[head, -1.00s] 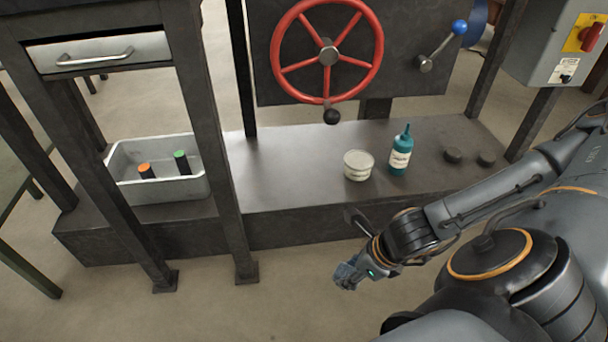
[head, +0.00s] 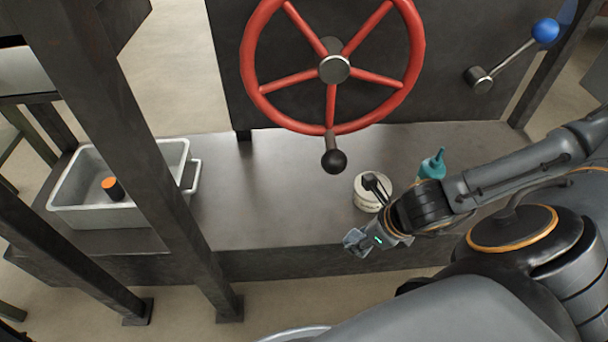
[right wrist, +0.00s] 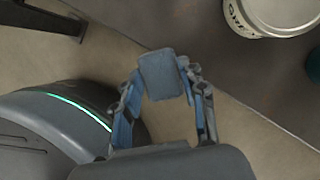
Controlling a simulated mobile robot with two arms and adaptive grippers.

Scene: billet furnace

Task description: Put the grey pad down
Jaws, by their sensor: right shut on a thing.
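The grey pad (right wrist: 160,75) is a small, flat, blue-grey block between the fingertips of my right gripper in the right wrist view. My right gripper (head: 356,241) is shut on it. In the head view the gripper is at the front edge of the dark bench (head: 260,195), in front of the white tub. The right wrist view shows floor behind the pad and the bench edge just past it, so the pad appears to be in the air. My left gripper is not in view.
A white tub (head: 366,198) and a teal bottle (head: 433,165) stand close to my right arm. A red handwheel (head: 334,68) with a black knob hangs over the bench. A grey bin (head: 100,214) holds an orange-topped piece. The bench middle is clear.

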